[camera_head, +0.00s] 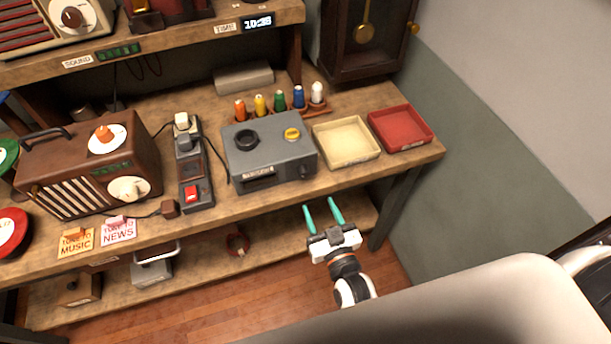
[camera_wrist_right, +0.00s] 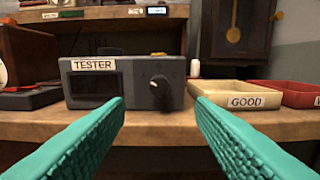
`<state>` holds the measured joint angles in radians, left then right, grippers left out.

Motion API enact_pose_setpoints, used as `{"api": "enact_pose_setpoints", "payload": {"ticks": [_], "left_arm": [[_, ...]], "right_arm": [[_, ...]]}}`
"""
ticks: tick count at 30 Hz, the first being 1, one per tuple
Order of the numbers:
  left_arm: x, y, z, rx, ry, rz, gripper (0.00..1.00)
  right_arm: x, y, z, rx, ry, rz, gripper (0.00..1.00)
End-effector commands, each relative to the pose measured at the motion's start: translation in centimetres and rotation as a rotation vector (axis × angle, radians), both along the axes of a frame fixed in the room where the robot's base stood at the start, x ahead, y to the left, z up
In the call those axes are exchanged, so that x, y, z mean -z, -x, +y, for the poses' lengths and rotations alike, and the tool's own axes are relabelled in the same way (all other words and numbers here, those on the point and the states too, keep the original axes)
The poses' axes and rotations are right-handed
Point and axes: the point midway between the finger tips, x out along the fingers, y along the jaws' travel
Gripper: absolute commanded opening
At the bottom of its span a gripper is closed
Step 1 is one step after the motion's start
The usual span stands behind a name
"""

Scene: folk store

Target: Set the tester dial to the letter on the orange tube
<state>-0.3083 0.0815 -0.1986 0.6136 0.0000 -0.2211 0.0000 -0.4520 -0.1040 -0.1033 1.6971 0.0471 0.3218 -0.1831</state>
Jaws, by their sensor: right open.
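The grey tester (camera_head: 270,148) sits on the bench, and its front with the TESTER label shows in the right wrist view (camera_wrist_right: 112,92). Its dark dial (camera_wrist_right: 159,86) is on the front panel, right of a dark display window; the letters around it are too faint to read. The orange tube (camera_head: 240,110) stands at the left end of a row of coloured tubes behind the tester; its letter is too small to read. My right gripper (camera_head: 322,218) is open and empty, in front of and below the bench edge, apart from the tester. My left gripper is not in view.
A cream tray (camera_head: 318,129) labelled GOOD and a red tray (camera_head: 373,118) stand right of the tester. A power strip (camera_head: 183,168) and a brown radio (camera_head: 60,170) are to its left. A lower shelf (camera_head: 205,262) runs under the bench.

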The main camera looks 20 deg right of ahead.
Motion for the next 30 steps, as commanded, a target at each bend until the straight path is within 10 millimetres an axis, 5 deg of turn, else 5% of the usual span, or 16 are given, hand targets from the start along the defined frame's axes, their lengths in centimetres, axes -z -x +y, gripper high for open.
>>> {"api": "enact_pose_setpoints", "payload": {"ticks": [13, 26, 30], "left_arm": [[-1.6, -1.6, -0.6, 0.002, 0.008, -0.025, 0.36], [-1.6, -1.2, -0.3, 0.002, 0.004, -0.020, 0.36], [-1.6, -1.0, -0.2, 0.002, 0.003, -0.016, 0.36]], "right_arm": [[-0.1, -8.1, 0.3, -0.001, 0.000, 0.001, 0.50], [0.0, -9.2, 0.4, -0.001, 0.000, 0.003, 0.50], [0.0, -9.2, 0.4, -0.001, 0.000, 0.003, 0.30]]}}
